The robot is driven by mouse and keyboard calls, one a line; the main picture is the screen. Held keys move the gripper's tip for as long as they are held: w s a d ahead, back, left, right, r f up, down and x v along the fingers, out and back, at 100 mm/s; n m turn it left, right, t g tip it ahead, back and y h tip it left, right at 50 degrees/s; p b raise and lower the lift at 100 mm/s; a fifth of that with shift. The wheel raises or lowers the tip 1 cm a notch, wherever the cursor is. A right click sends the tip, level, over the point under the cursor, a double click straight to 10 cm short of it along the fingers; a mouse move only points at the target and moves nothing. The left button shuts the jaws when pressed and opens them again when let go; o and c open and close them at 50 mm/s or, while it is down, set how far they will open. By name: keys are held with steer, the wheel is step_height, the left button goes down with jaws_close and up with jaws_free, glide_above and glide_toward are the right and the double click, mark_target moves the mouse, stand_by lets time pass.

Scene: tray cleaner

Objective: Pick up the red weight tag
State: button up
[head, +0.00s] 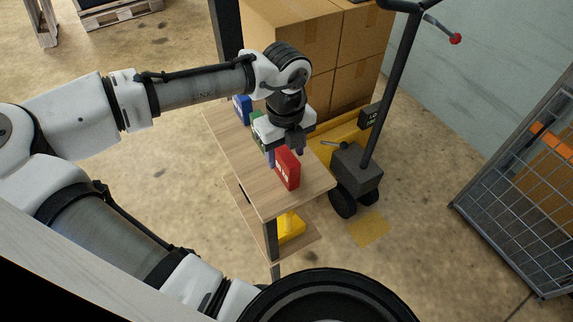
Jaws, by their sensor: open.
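The red weight tag (288,170) is a small red block with white marking on its face. It stands upright near the right end of the wooden table (262,199). My gripper (283,152) points down just behind and above the red tag, with its fingers close to the tag's upper part. It is open. From this view I cannot tell whether the fingers straddle the tag or touch it. My gripper partly hides the area behind the tag.
A blue block (243,109) and a green block (257,133) stand farther back on the table. Stacked cardboard boxes (300,35) and a pallet jack (358,170) stand behind. A yellow item (291,228) lies on the lower shelf. A wire cage (520,190) is at right.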

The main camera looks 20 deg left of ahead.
step_height(320, 180, down, 3)
steer(key=shift+f, duration=0.2)
steer(key=c, duration=1.1)
steer(key=shift+r, duration=0.1)
